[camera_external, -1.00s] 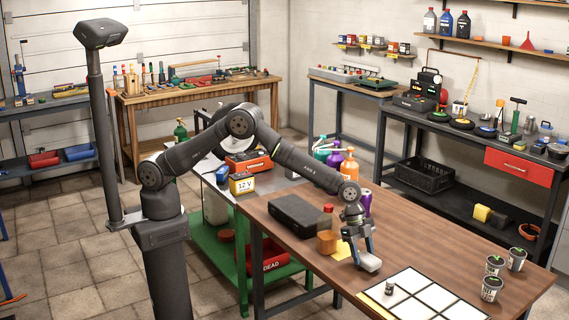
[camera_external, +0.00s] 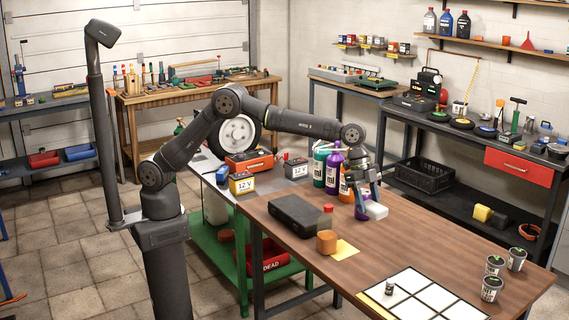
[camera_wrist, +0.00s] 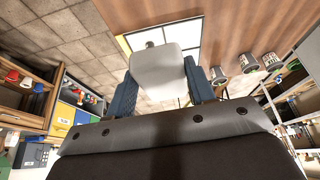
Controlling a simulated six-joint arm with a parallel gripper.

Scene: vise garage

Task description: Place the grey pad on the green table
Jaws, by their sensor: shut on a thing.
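The grey pad (camera_external: 376,211) is a pale grey block with rounded edges. My gripper (camera_external: 368,205) is shut on it and holds it above the brown table, in front of the paint bottles. In the wrist view the pad (camera_wrist: 160,62) sits between the two blue fingers. The green table (camera_external: 216,246) stands left of the brown table, with a green frame, a lower shelf and a greyish top. A wheel (camera_external: 237,135), a yellow 12 V battery (camera_external: 242,184), a grey battery (camera_external: 295,168) and an orange-red box (camera_external: 249,163) stand on its top.
On the brown table (camera_external: 440,235) are a black case (camera_external: 296,215), an orange block (camera_external: 327,242), a yellow sheet (camera_external: 346,250), a white grid board (camera_external: 435,298) and several small cans. Tall bottles (camera_external: 333,169) stand near its far left edge. A red bin (camera_external: 268,259) sits on the green table's lower shelf.

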